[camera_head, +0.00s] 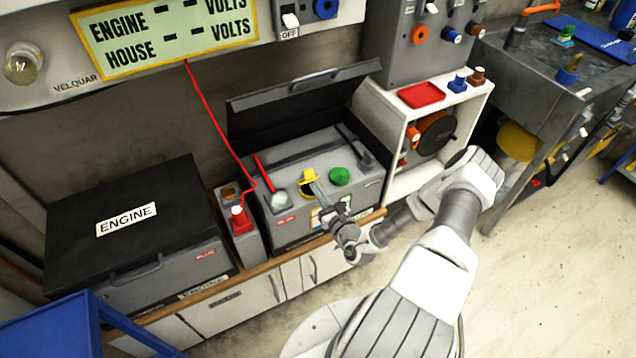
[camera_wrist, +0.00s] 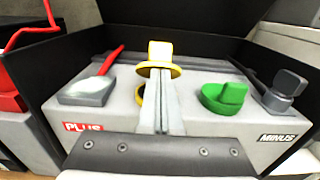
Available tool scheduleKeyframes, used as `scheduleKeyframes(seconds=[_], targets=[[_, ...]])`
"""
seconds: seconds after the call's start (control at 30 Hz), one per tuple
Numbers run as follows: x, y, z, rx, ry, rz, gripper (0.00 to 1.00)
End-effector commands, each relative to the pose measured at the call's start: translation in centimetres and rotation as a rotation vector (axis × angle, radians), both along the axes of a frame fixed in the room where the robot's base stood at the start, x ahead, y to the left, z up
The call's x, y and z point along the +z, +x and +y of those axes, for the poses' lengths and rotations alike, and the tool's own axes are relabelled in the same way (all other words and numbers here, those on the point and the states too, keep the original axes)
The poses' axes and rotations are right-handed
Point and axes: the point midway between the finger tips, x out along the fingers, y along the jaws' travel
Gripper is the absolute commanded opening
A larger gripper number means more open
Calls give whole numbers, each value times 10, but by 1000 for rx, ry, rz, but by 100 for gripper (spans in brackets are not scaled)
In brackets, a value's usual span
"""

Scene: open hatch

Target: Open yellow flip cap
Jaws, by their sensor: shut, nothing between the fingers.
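The yellow flip cap (camera_head: 311,175) is on the grey battery box with its black lid up. In the wrist view the yellow cap (camera_wrist: 160,68) shows as a disc with an upright tab. It stands raised above a yellow ring (camera_wrist: 139,94), seen partly to the left of my fingers. My gripper (camera_wrist: 158,84) is shut and empty, its fingertips just in front of and under the cap's near edge. I cannot tell whether they touch it. In the head view my gripper (camera_head: 318,188) reaches the cap from the front right.
A green cap (camera_wrist: 226,96) sits right of the yellow one. A grey terminal with a red cable (camera_wrist: 90,90) is at the left, and a dark minus terminal (camera_wrist: 286,90) at the right. The raised black lid (camera_head: 300,90) stands behind. A closed ENGINE box (camera_head: 125,225) is at left.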

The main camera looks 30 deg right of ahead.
Motion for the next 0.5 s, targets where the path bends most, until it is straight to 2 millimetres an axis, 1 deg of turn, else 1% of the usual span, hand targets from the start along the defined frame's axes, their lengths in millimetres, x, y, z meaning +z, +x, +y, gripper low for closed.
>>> scheduleKeyframes(seconds=[0.03, 0.2, 0.5], targets=[[12, 1, 0, 2, -2, 29, 0], [17, 6, 1, 1, -5, 120, 0], [27, 17, 1, 1, -5, 114, 0]])
